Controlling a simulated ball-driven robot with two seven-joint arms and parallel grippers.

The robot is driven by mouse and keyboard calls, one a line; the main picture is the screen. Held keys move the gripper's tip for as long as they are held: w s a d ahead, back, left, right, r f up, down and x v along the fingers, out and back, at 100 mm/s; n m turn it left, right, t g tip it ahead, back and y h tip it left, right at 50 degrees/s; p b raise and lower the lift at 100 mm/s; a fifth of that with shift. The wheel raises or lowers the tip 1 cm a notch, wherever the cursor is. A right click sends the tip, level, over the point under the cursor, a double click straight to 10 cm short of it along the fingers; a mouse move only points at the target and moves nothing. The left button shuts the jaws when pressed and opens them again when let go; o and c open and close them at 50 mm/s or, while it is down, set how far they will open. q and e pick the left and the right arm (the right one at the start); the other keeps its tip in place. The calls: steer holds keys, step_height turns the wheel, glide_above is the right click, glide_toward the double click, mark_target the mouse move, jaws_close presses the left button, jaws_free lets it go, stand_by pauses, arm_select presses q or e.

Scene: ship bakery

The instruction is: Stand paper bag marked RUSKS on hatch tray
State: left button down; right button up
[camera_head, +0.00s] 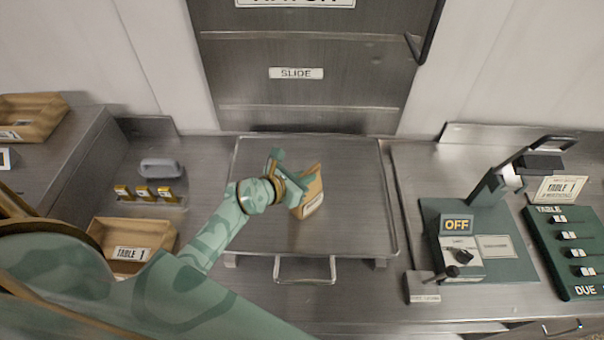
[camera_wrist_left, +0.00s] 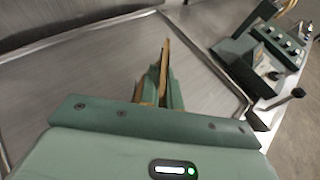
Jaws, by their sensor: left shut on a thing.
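A brown paper bag (camera_head: 311,191) with a white label is in my left gripper (camera_head: 289,177), over the hatch tray. The label is too small to read. The gripper is shut on the bag, which looks tilted in the head view. In the left wrist view the bag (camera_wrist_left: 167,58) shows as a thin brown edge beyond the gripper fingers. The hatch tray (camera_head: 345,231) is a flat metal tray with a front handle, in front of the hatch. I cannot tell whether the bag touches the tray. My right gripper is not in view.
The hatch door (camera_head: 300,90) marked SLIDE stands behind the tray. To the right is a green device (camera_head: 477,240) with an OFF sign and a lever. To the left are a wooden TABLE 1 tray (camera_head: 110,232) and a grey handled object (camera_head: 160,168). The tray surface around the bag is clear.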

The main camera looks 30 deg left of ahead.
arm_select(q)
steer(key=shift+s+d, duration=0.1)
steer(key=shift+d, duration=0.3)
steer(key=c, duration=1.8)
jaws_free()
steer(key=shift+a, duration=0.15)
steer(key=shift+c, duration=0.2)
steer(key=shift+o, duration=1.2)
steer(key=shift+a+f, duration=0.1)
steer(key=shift+a, duration=0.1)
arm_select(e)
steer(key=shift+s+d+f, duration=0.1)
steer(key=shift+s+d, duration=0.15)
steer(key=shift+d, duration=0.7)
arm_select(q)
steer(key=shift+d+r, duration=0.15)
steer(key=shift+r, duration=0.15)
steer(key=v, duration=1.2)
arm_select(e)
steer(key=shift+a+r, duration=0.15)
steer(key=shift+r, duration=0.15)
arm_select(q)
steer(key=shift+f, duration=0.1)
steer(key=shift+p, duration=0.4)
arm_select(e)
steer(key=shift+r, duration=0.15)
